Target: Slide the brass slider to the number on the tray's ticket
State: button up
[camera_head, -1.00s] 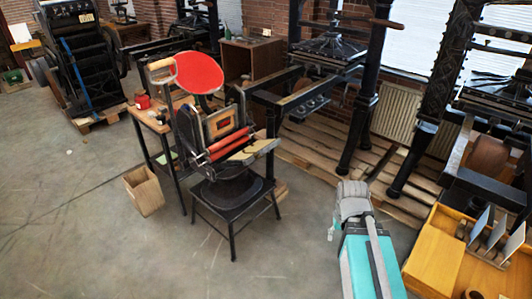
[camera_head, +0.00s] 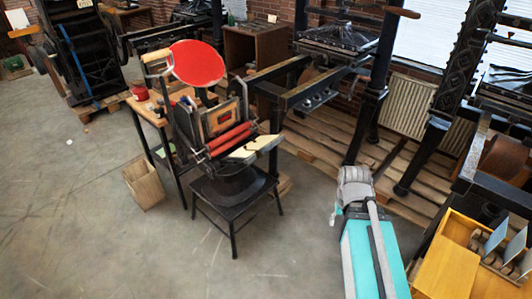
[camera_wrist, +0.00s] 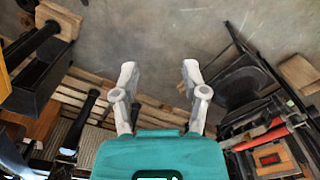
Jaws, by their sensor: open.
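No brass slider, numbered scale or ticket can be made out in either view. A yellow wooden tray-like case (camera_head: 447,272) stands at the lower right of the head view, cut off by the frame edge. Upright pale cards (camera_head: 496,238) stand in it; no writing on them is readable. My gripper (camera_wrist: 159,72) is open and empty in the wrist view, its two grey fingers apart above floor and pallet slats. It touches nothing that I can see. My teal and grey arm shows in the head view, low and right of centre.
A small press with a red disc (camera_head: 196,62) and red rollers (camera_head: 231,138) stands on a black stand (camera_head: 235,190). A cardboard box (camera_head: 143,185) is left of it. Large black presses on pallets (camera_head: 310,140) line the back.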

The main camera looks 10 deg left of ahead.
jog(key=shift+a, duration=0.3)
jog(key=shift+o, duration=0.6)
jog(key=shift+w+a, duration=0.1)
jog(key=shift+w, duration=0.05)
jog(key=n+t+y+b, duration=1.1)
jog(key=y+b, duration=0.3)
jog(key=b, duration=1.6)
send_near(262, 155)
jog(key=v, duration=0.3)
jog(key=shift+f+p, duration=0.15)
jog(key=shift+p, duration=0.15)
jog(key=shift+w, duration=0.15)
jog(key=x, duration=1.3)
jog(key=shift+a, duration=0.25)
